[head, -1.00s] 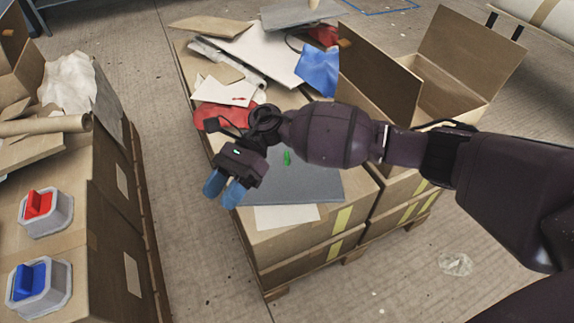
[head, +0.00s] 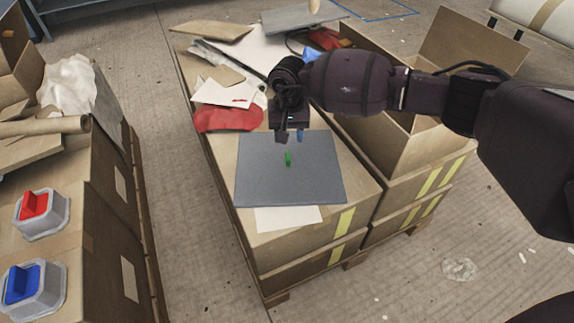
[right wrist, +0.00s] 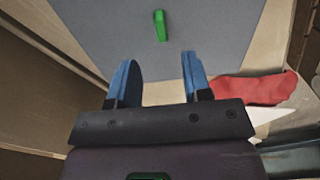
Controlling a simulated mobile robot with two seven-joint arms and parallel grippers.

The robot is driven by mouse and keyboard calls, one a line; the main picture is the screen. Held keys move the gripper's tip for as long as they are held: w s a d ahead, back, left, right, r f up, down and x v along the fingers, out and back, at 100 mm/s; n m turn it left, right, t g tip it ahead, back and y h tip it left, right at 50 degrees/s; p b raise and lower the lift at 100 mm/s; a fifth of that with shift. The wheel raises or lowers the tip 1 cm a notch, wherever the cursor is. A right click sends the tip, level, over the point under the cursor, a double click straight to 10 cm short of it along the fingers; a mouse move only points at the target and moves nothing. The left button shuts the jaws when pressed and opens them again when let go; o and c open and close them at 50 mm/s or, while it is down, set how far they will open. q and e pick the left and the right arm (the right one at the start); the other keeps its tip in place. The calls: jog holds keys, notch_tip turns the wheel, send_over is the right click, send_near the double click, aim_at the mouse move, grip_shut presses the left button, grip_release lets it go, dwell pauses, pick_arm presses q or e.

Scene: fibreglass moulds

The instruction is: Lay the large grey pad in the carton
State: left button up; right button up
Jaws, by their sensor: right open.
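The large grey pad (head: 262,180) lies flat on the closed carton tops in the middle of the head view, with a small green grip (head: 288,159) standing on it. My right gripper (head: 291,138) is at the pad's far edge, open and empty. In the right wrist view its blue fingers (right wrist: 158,75) are spread, with the grey pad (right wrist: 205,30) and the green grip (right wrist: 160,25) ahead of them. The open carton (head: 425,148) stands to the right, its flaps up and partly hidden by my right arm. My left gripper is out of view.
A red cloth piece (head: 228,119) lies beside the pad's far left corner. A white sheet (head: 287,217) sticks out from under its near edge. Boards and papers lie farther back. On the left carton stack stand a red-handled block (head: 40,211) and a blue-handled block (head: 35,286).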

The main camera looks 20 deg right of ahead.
aim_at(288, 156)
notch_tip(288, 156, down, 3)
jog(key=shift+f+b, duration=0.1)
jog(key=shift+b, duration=0.3)
notch_tip(288, 156, down, 5)
jog(key=shift+r+b, duration=0.15)
jog(key=shift+b, duration=1)
jog(key=shift+f, duration=0.2)
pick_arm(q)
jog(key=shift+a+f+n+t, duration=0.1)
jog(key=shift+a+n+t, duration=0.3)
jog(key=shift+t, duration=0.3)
pick_arm(e)
jog(key=shift+w+r, duration=0.1)
jog(key=shift+r, duration=0.05)
grip_shut()
